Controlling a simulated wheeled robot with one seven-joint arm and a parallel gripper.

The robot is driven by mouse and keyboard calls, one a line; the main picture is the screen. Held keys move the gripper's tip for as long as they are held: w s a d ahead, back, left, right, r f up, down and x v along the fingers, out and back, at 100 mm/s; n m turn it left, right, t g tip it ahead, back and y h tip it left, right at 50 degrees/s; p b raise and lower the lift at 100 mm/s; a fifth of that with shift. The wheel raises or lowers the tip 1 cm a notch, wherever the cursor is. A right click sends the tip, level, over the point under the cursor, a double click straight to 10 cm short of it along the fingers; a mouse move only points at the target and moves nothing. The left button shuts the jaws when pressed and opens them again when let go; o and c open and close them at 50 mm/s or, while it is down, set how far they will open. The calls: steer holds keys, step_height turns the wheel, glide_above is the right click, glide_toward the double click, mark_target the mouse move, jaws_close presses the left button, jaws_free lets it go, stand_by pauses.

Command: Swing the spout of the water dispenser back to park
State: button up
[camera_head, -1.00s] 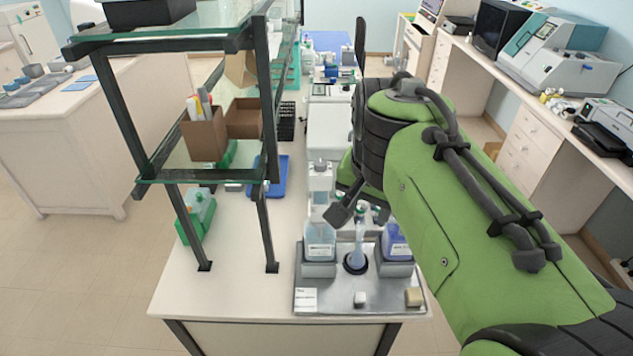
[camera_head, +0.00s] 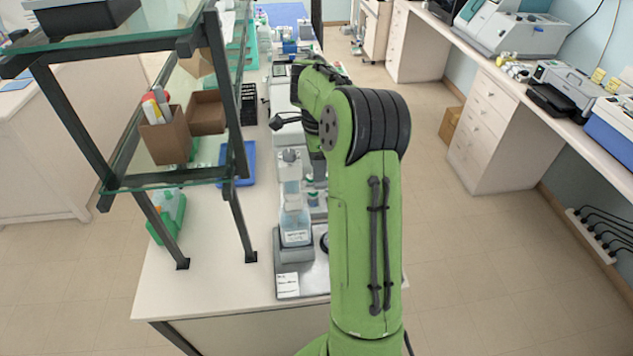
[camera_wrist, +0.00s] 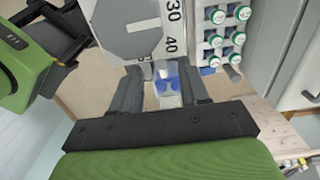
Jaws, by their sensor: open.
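The second dispenser seen earlier is hidden behind my green arm. My gripper (camera_wrist: 165,78) is open in the wrist view, its two dark fingers apart. A small pale and blue thing (camera_wrist: 170,88) shows beyond the gap, not gripped. In the head view my arm largely hides the gripper.
In the wrist view a dial panel (camera_wrist: 135,30) marked 30 and 40 lies ahead, with a rack of capped vials (camera_wrist: 220,40) to its right. A glass shelf frame (camera_head: 160,180) stands left of the dispenser. A blue tray (camera_head: 240,163) lies behind it.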

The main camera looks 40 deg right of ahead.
mark_target(318, 184)
step_height(318, 184, down, 5)
steer(key=shift+f, duration=0.1)
steer(key=shift+c, duration=0.2)
steer(key=shift+s, duration=0.1)
jaws_close()
